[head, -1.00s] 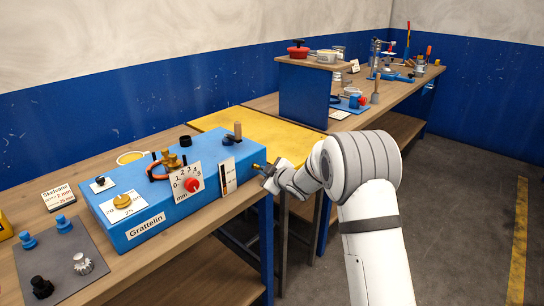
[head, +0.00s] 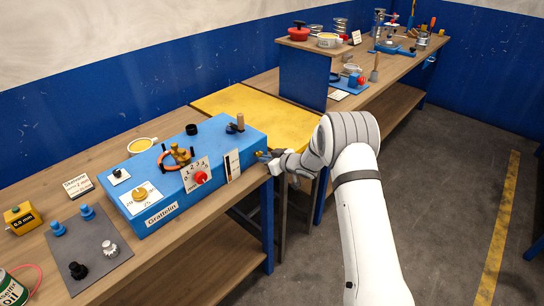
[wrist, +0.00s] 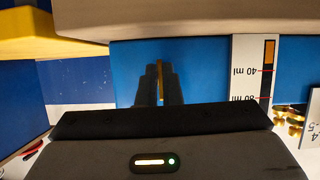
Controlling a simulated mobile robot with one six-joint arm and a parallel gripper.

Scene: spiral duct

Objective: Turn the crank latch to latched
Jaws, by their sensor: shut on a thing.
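My gripper (head: 266,156) is at the right end of the blue box (head: 150,222) labelled Grattelin. In the wrist view its two dark fingers (wrist: 160,86) are shut on a narrow brass-coloured piece (wrist: 161,80), in front of a blue face. This piece appears to be the crank latch's handle; it also shows as a small yellowish bit at the box's right end in the head view (head: 259,153). Most of the latch is hidden by the fingers, and its angle cannot be told.
A yellow table (head: 230,100) stands behind the box. Open floor (head: 440,230) lies right of the bench.

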